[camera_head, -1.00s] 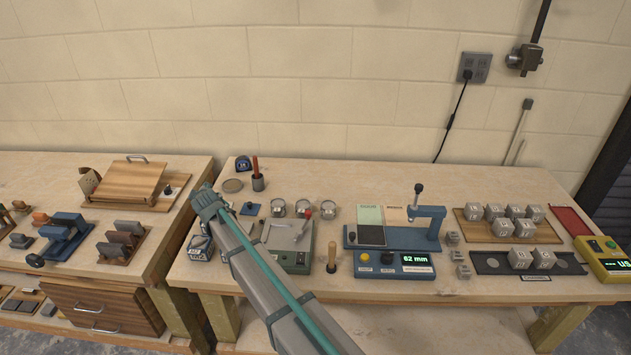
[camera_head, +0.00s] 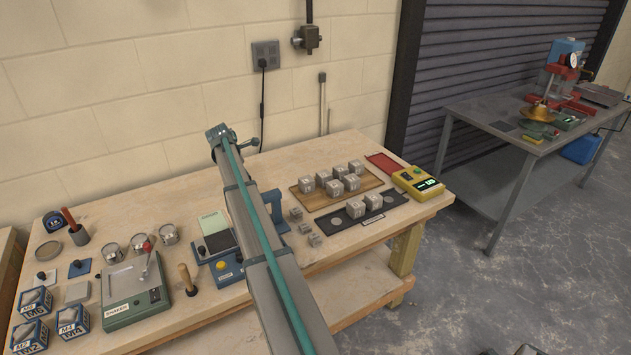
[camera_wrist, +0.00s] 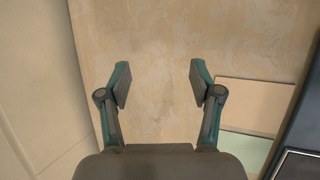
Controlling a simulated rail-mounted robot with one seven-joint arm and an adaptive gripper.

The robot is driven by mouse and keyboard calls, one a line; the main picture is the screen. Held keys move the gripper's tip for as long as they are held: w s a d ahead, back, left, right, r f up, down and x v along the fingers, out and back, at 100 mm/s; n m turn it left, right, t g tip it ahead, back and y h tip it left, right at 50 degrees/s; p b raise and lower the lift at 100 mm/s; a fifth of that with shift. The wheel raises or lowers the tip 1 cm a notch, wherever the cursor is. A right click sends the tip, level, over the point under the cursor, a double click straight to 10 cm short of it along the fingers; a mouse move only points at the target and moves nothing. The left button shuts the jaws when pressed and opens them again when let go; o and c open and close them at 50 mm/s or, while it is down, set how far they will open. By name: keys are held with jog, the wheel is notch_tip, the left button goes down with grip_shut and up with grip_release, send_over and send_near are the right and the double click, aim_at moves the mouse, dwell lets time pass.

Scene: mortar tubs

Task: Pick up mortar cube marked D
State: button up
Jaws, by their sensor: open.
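Several grey mortar cubes (camera_head: 351,183) stand on a wooden board at the right part of the bench in the head view. Two more cubes (camera_head: 356,208) sit on a dark tray in front of it, and a few smaller cubes (camera_head: 305,228) stand to its left. Markings on the cubes are too small to read, so I cannot tell which is D. My gripper (camera_wrist: 158,85) is open and empty above bare bench top in the wrist view. In the head view my arm reaches over the bench's middle, left of the cubes, and its fingers are not visible.
A blue measuring device (camera_head: 228,262) is partly hidden behind my arm. A yellow instrument (camera_head: 417,183) and a red mat (camera_head: 384,163) lie right of the cubes. The wall runs behind.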

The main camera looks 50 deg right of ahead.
jog(key=s+d+r+g, duration=0.1)
jog(key=s+d+g, duration=0.1)
jog(key=s+d, duration=0.75)
jog(key=g+y, duration=0.1)
jog(key=g, duration=0.1)
send_near(323, 174)
jog(key=p+x, duration=0.1)
jog(key=x, duration=0.5)
jog(key=shift+s+d+r, duration=0.1)
jog(key=shift+p+x, duration=1.3)
jog(key=shift+x, duration=1.45)
jog(key=shift+c, duration=0.3)
jog(key=c, duration=1.1)
